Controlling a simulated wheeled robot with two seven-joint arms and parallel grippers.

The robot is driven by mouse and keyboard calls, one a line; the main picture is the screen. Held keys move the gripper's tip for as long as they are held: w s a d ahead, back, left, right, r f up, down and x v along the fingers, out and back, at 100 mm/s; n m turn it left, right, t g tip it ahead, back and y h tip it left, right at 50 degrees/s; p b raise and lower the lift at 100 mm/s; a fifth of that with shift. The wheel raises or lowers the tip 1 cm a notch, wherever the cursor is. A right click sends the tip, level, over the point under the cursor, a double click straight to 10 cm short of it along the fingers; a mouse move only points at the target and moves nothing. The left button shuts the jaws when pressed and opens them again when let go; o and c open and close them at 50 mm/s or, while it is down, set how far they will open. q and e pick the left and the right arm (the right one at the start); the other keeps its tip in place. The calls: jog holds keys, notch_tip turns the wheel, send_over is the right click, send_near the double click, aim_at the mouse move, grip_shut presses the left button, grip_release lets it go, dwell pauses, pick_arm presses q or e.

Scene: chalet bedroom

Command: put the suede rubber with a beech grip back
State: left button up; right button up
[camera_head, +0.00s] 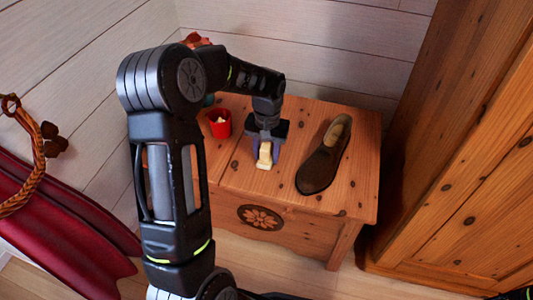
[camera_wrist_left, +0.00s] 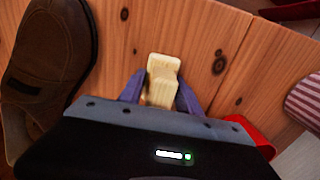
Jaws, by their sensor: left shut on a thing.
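The suede rubber with a beech grip (camera_head: 264,158) is a small pale cream block at the middle of the wooden chest top. In the left wrist view the rubber (camera_wrist_left: 163,68) shows between two purple-grey fingers. My left gripper (camera_head: 266,146) is shut on it from above, and it also shows in the left wrist view (camera_wrist_left: 161,95). The rubber is at or just above the wood; I cannot tell whether it touches. A brown suede shoe (camera_head: 322,167) lies right of the gripper, apart from it; it also shows in the left wrist view (camera_wrist_left: 45,65).
The wooden chest (camera_head: 230,175) has bare wood in front of the gripper. A red cup (camera_head: 220,130) with something pale inside stands left of the gripper. A tall wooden cabinet (camera_head: 460,170) is on the right. Plank walls (camera_head: 300,50) close the back. Red leather (camera_head: 60,215) hangs at left.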

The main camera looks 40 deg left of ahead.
aim_at(267, 144)
pick_arm(q)
jog(key=shift+f, duration=0.15)
jog(key=o, duration=1.2)
notch_tip(267, 144, up, 12)
jog(key=p, duration=0.3)
jog(key=shift+p, duration=0.35)
